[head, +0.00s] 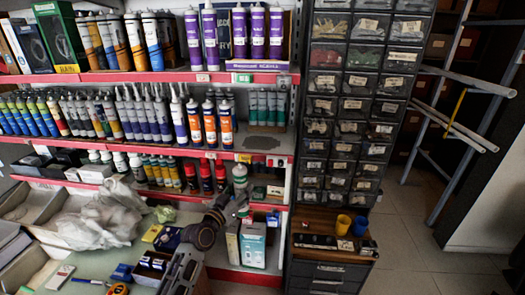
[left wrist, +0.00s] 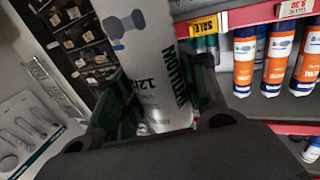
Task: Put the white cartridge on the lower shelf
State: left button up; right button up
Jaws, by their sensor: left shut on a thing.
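The white cartridge (left wrist: 147,60) has dark lettering and a blue-grey picture. It fills the middle of the left wrist view, and its upper end runs out of the frame. My left gripper (left wrist: 155,115) is shut on it, with a finger on either side. In the head view my left gripper (head: 238,207) is in front of the right part of the lower shelf (head: 267,203). The cartridge's pale upper part (head: 240,173) shows above the fingers there. I cannot tell whether the cartridge touches the shelf. My right gripper is not in view.
Red and dark spray cans (head: 205,178) stand just left of the gripper. Orange-and-white cartridges (head: 226,128) stand on the shelf above, beside a bare patch (head: 257,142). A drawer cabinet (head: 340,115) stands to the right. Boxes (head: 252,245) stand below.

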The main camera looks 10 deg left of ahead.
pick_arm(q)
jog(key=w+d+r+m+h, duration=0.1)
jog(key=w+r, duration=0.2)
jog(key=r, duration=0.3)
jog(key=w+d+r+m+g+h, duration=0.1)
jog(key=w+r, duration=0.2)
jog(key=r, duration=0.4)
jog(key=w+d+r+g+h+b, duration=0.1)
jog(key=w+r+h, duration=0.1)
jog(key=r, duration=0.5)
jog(key=shift+w+r+m, duration=0.2)
jog(key=shift+w+m, duration=0.2)
jog(key=shift+w, duration=0.05)
